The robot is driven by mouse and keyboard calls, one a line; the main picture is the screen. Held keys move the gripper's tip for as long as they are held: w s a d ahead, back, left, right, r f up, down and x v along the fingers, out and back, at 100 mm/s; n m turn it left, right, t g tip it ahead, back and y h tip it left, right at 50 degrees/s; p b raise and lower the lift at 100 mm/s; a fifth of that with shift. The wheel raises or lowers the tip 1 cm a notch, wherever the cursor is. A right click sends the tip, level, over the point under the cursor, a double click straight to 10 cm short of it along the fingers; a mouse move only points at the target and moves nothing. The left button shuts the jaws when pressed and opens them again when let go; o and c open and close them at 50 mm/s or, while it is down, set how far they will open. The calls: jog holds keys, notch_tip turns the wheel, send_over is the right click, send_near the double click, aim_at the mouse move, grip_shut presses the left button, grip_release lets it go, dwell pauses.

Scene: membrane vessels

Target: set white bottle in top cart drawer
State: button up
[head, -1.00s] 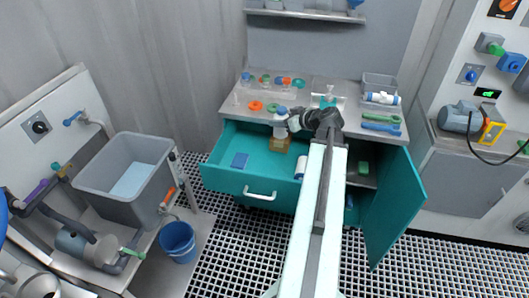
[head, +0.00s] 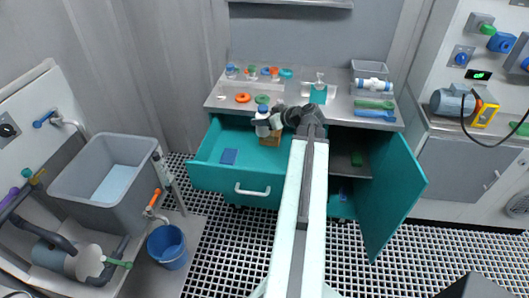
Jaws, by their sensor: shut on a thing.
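The white bottle (head: 262,125) with a blue cap is upright above the back of the open teal top drawer (head: 213,180) of the cart. My gripper (head: 273,121) reaches it from the right and is shut on it; the fingertips are small and partly hidden by the wrist. The bottle's base overlaps an amber block-like item (head: 270,140) in the drawer, and I cannot tell whether they touch. A flat blue item (head: 228,156) lies in the drawer's left part. My arm hides the drawer's right side.
The cart top (head: 340,109) holds coloured rings, small bottles, a teal dispenser (head: 319,92), a clear bin (head: 369,70) and green and blue tools. The cart door (head: 392,195) hangs open at right. A grey basin (head: 105,170) and blue bucket (head: 168,247) stand left. The drawer's front left is clear.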

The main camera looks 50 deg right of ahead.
notch_tip(320, 180, down, 13)
jog(key=b, duration=1)
jog(key=shift+r, duration=0.45)
jog(key=shift+f, duration=0.2)
jog(key=o, duration=1.4)
